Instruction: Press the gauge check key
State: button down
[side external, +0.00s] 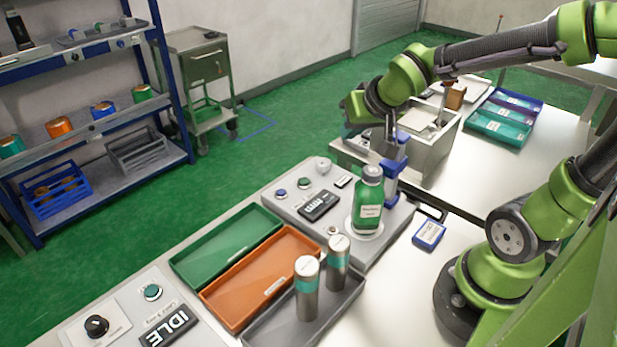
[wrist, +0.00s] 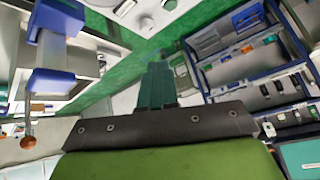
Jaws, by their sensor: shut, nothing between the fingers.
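The labels are too small to read, so I cannot tell which is the gauge check key. My gripper (wrist: 157,72) is shut and empty in the wrist view, its dark teal fingers side by side. In the side view my wrist is above and behind the panel, beside the blue applicator post (side external: 393,175); the fingertips are hard to make out there. It touches no key that I can see.
A green bottle (side external: 368,200) stands on the panel's round plate. Two capped cylinders (side external: 307,290) stand in a grey tray beside orange (side external: 262,283) and green (side external: 222,240) trays. A second panel with an IDLE display (side external: 168,327) is at front left. A blue box (side external: 428,235) lies on the table.

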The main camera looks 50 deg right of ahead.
jog(key=y, duration=0.1)
send_over(308, 181)
jog(key=s+d, duration=0.1)
jog(key=s, duration=0.3)
notch_tip(308, 181, down, 5)
jog(key=w, duration=0.1)
jog(key=w+m+t+y, duration=0.1)
jog(key=w+a+t+y, duration=0.1)
jog(key=w, duration=0.1)
jog(key=shift+f+m, duration=0.3)
jog(key=shift+f, duration=0.1)
jog(key=shift+a, duration=0.1)
jog(key=shift+f, duration=4.4)
jog(key=shift+f, duration=0.4)
